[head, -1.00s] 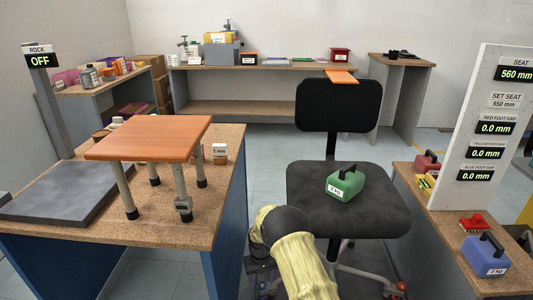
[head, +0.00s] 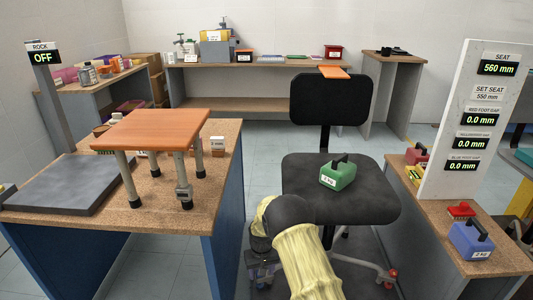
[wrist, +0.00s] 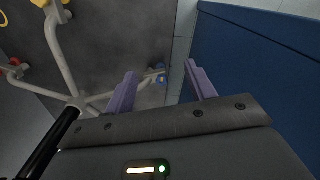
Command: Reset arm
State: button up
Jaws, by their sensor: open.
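My gripper (head: 262,272) hangs low in the head view, in the gap between the left workbench and the black office chair (head: 340,205). My arm above it wears a yellow sleeve. In the wrist view, the two purple fingers of my gripper (wrist: 160,84) stand apart with nothing between them. Pale chair-base legs (wrist: 62,60) and the grey floor lie beyond them, and a blue bench side panel (wrist: 255,60) is close on the right.
A green 2 kg weight (head: 338,172) sits on the chair seat. A small orange-topped stool (head: 153,130) stands on the left workbench (head: 225,160). A display board (head: 455,125) and a blue weight (head: 470,240) are on the right bench. Floor is clear behind the chair.

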jog(key=s+d+r+m, duration=0.1)
jog(key=s+d+r, duration=0.2)
jog(key=r, duration=0.3)
jog(key=s+d+r+t, duration=0.1)
jog(key=s+d+r, duration=0.25)
jog(key=r, duration=0.25)
jog(key=s+d+r+m, duration=0.1)
jog(key=s+d+r, duration=0.25)
jog(key=r, duration=0.25)
jog(key=s+d+r+m+t+p, duration=0.1)
jog(key=s+d+r, duration=0.25)
jog(key=s, duration=0.45)
jog(key=s+d+r, duration=0.3)
jog(key=s+r, duration=0.2)
jog(key=s, duration=0.4)
notch_tip(320, 180, up, 38)
jog(key=p, duration=3.8)
jog(key=shift+w+d+f, duration=0.15)
jog(key=shift+f, duration=0.05)
jog(key=shift+w+d, duration=0.1)
